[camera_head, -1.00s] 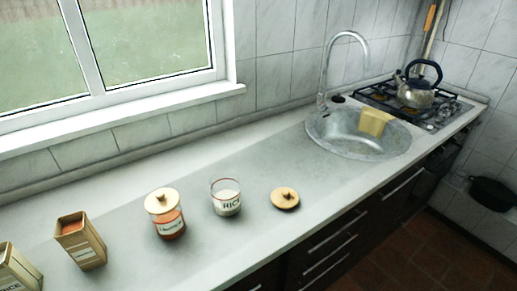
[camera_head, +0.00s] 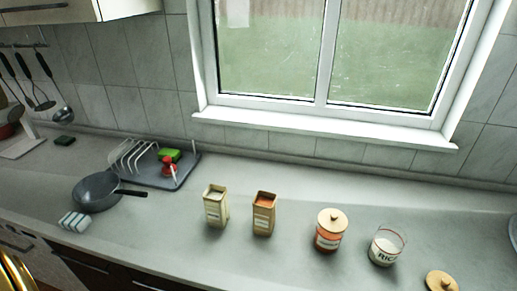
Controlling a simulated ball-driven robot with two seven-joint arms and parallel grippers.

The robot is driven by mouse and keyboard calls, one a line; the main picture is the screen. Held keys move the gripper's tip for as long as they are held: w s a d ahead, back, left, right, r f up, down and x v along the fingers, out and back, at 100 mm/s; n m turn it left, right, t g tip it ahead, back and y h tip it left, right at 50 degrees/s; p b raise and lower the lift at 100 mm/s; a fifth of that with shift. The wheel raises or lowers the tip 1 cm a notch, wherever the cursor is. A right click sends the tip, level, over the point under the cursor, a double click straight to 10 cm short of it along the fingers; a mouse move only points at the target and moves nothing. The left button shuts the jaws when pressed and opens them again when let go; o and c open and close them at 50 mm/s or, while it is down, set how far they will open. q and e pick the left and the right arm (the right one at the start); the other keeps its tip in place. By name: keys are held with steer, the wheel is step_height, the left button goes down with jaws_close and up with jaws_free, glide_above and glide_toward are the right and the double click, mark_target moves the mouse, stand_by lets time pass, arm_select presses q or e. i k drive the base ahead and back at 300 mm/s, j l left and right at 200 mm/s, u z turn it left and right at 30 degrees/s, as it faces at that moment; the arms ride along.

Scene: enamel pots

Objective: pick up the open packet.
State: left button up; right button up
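Two upright packets stand side by side on the counter in the head view. The left one is a cream packet (camera_head: 215,208) with a pale, whitish top that looks open. The right one is a brown packet (camera_head: 264,215) with a pale label and orange-red showing at its top, which also looks open. They stand a little apart. I cannot see either of my grippers.
Right of the packets stand a lidded orange jar (camera_head: 328,232), a glass rice jar (camera_head: 386,247) without a lid and a loose wooden lid (camera_head: 441,282). To the left are a dish rack tray (camera_head: 180,178), a frying pan (camera_head: 97,192) and a striped sponge-like block (camera_head: 74,221).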

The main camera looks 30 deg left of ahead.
mark_target(217, 207)
steer(key=u, duration=1.3)
steer(key=z, duration=1.6)
steer(key=u, duration=1.6)
steer(key=j+z, duration=0.1)
steer(key=j, duration=0.25)
steer(key=i+j+z, duration=0.1)
steer(key=j, duration=0.25)
